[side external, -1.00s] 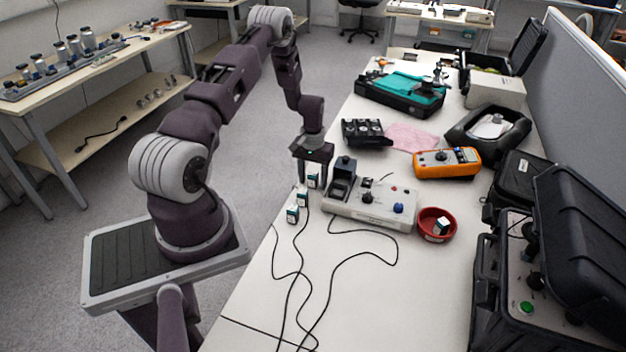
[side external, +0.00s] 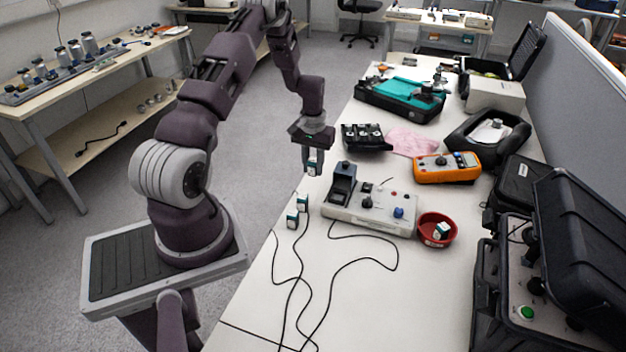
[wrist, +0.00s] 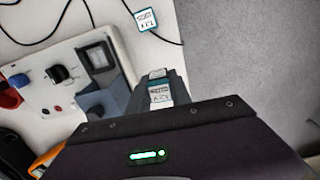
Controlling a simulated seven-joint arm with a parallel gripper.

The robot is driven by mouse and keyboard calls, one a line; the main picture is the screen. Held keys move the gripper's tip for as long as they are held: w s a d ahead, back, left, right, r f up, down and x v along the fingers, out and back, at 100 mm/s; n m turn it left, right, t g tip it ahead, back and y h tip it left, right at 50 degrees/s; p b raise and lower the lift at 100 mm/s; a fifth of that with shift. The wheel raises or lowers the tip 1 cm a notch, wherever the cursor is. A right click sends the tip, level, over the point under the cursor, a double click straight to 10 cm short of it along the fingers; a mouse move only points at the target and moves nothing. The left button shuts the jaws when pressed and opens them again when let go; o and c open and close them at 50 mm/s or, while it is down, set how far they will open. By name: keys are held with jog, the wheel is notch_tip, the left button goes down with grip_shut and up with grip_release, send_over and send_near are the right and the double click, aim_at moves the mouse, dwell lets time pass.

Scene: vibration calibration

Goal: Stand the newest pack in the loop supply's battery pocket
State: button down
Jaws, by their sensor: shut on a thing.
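My gripper (side external: 313,168) is shut on a small battery pack (side external: 312,165) with a white label and teal end. It holds the pack above the table, behind and left of the loop supply. The held pack also shows between the fingers in the wrist view (wrist: 159,94). The loop supply (side external: 372,212) is a pale box with knobs and a dark raised block (side external: 343,180) at its left end. The wrist view shows a dark-framed recess (wrist: 97,57) on it; I cannot tell whether it is empty.
A red bowl (side external: 424,240) holding another pack (side external: 441,230) sits right of the supply. Black cables (side external: 350,262) cross the front table. Open black cases line the right side.

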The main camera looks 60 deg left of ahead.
aim_at(313, 160)
notch_tip(313, 160, up, 10)
jog(key=shift+r, duration=0.25)
jog(key=w+d, duration=0.3)
jog(key=d, duration=0.7)
jog(key=shift+s+d+f, duration=0.1)
jog(key=shift+f, duration=4.9)
jog(key=shift+f, duration=0.15)
jog(key=shift+f, duration=0.25)
jog(key=shift+f, duration=0.3)
jog(key=c, duration=1.1)
grip_release()
